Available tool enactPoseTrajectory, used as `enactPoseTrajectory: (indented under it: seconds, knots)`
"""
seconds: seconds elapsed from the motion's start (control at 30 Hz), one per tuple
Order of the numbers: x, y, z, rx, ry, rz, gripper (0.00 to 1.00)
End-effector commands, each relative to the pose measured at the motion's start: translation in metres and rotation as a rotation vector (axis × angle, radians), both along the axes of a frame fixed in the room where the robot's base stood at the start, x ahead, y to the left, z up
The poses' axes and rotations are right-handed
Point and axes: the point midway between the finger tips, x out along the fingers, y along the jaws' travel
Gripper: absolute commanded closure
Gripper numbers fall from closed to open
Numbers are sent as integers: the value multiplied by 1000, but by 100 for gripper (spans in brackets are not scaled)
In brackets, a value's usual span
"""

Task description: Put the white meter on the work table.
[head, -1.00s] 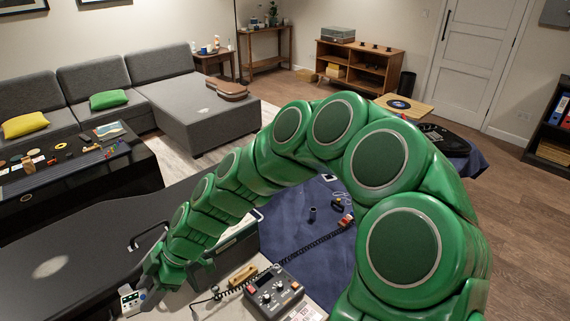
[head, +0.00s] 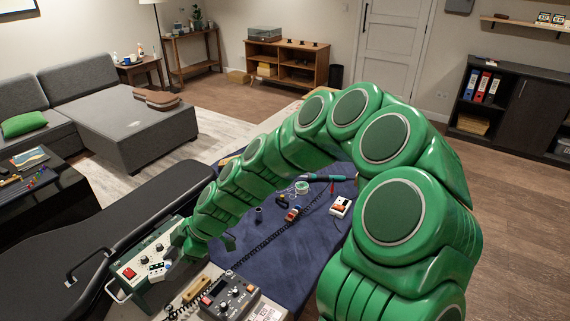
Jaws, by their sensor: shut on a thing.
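The white meter (head: 157,271) is a small white box with a dark display. It shows at the lower left in the head view. My gripper (head: 170,264) is shut on it, and my green fingers hide part of the hold. The meter appears in front of the green-and-white panel box; I cannot tell whether they touch. The work table (head: 290,252) carries a blue cloth and lies right of my gripper, partly behind my arm.
The green-and-white panel box (head: 134,273) has a red switch. A dark knobbed box (head: 228,298) stands at the table's front. A red-and-white device (head: 340,207), cables and small tools lie on the cloth. A black case (head: 90,235) lies left. Bare cloth shows mid-table.

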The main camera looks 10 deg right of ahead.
Motion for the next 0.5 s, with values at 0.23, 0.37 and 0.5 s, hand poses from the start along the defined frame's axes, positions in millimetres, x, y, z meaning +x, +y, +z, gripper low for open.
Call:
enactPoseTrajectory:
  seconds: [0.23,0.37,0.5]
  knots:
    - [27,-52,0,0,1,-115,87]
    - [39,-79,0,0,1,-172,87]
    - [49,-109,0,0,1,-235,87]
